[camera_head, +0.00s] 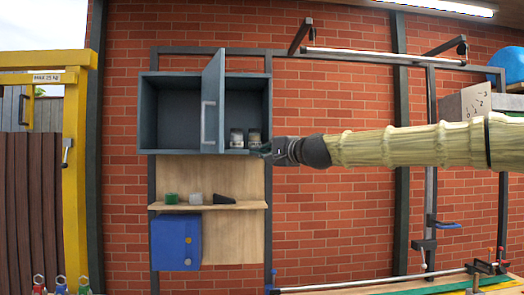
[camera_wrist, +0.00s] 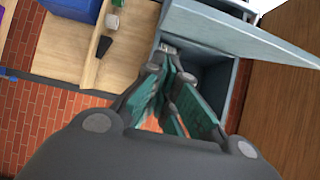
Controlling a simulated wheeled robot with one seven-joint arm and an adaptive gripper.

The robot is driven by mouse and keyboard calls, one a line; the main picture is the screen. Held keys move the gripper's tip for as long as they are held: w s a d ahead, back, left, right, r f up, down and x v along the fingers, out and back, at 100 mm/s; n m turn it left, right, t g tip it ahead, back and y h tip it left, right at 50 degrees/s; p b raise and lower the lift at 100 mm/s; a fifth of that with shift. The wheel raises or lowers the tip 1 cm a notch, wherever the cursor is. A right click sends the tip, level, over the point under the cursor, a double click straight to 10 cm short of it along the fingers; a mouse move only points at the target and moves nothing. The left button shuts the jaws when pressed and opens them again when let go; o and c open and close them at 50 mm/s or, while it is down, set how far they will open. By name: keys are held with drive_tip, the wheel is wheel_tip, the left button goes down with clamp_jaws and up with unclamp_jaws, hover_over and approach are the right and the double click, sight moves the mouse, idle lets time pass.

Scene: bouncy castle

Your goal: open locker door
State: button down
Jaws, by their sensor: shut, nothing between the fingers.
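The grey-blue locker (camera_head: 175,112) hangs on the brick wall, and its inside shows. Its door (camera_head: 215,85) stands swung outward near the middle of the locker front, with a pale bar handle (camera_head: 208,122) on it. The door (camera_wrist: 235,32) also spans the top right of the wrist view, beside the locker interior (camera_wrist: 212,82). My gripper (camera_head: 263,151) is at the locker's lower right corner, apart from the handle. In the wrist view its teal fingers (camera_wrist: 178,98) are shut and empty. Whether they touch the locker cannot be told.
Two jars (camera_head: 245,139) stand inside the locker's right half. Below, a wooden shelf (camera_head: 230,205) holds a green cup (camera_head: 171,198), a pale cup (camera_head: 195,198) and a black wedge (camera_head: 223,198). A blue box (camera_head: 175,243) hangs beneath. A workbench (camera_head: 400,287) lies at lower right.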

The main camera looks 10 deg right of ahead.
drive_tip(key=w+a+p, duration=0.4)
drive_tip(key=a, duration=0.3)
drive_tip(key=shift+w+a, duration=0.35)
drive_tip(key=shift+s+a, duration=0.1)
drive_tip(key=shift+a, duration=0.2)
drive_tip(key=shift+p, duration=0.3)
